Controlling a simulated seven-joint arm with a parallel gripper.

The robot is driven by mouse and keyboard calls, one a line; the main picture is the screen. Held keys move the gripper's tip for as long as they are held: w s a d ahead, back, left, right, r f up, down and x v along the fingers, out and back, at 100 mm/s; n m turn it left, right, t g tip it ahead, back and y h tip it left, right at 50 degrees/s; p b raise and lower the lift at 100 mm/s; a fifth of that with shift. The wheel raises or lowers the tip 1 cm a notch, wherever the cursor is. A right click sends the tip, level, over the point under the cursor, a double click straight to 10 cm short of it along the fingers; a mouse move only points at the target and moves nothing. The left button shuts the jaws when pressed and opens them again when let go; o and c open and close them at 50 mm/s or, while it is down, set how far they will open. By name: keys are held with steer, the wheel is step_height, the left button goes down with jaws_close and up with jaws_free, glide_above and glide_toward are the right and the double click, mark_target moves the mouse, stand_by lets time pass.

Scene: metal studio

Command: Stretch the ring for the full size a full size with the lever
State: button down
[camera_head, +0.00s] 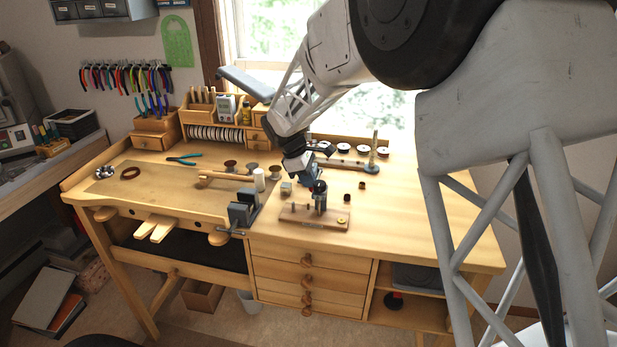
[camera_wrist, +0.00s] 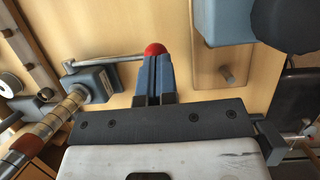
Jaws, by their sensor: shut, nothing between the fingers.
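My gripper (camera_head: 311,184) is at the middle of the bench, beside a blue-grey upright device (camera_head: 320,197) on a wooden board. In the wrist view my gripper (camera_wrist: 155,58) has its two blue fingers shut together. The fingertips are at a red ball knob (camera_wrist: 154,49) and overlap it in the picture; I cannot tell if they touch. A metal lever rod (camera_wrist: 105,62) runs left from the knob over a blue-grey block (camera_wrist: 97,84). A banded golden mandrel (camera_wrist: 65,110) lies beside the block. I cannot clearly make out the ring on it.
The wooden board (camera_head: 290,216) carries small pegs. A vise (camera_head: 241,209) stands left of it. The bench's right side (camera_head: 420,215) is clear.

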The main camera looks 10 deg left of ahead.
steer(key=shift+r, duration=0.1)
steer(key=s+v, duration=0.1)
steer(key=v, duration=1.2)
steer(key=shift+s+a+r, duration=0.15)
steer(key=shift+s+r, duration=0.05)
steer(key=shift+r, duration=0.1)
steer(key=c, duration=1.8)
jaws_free()
steer(key=o, duration=0.9)
steer(key=shift+f+n, duration=0.4)
steer(key=shift+n, duration=0.2)
steer(key=f+n+t, duration=0.1)
steer(key=f+n, duration=0.2)
steer(key=n, duration=0.3)
steer(key=d+f+n+t+h, duration=0.1)
steer(key=f+n+t, duration=0.1)
steer(key=n, duration=0.4)
steer(key=w+d+f+n+t, duration=0.1)
steer(key=f+n, duration=0.3)
steer(key=n, duration=0.3)
steer(key=shift+w+t+h, duration=0.1)
steer(key=shift+t+h, duration=0.3)
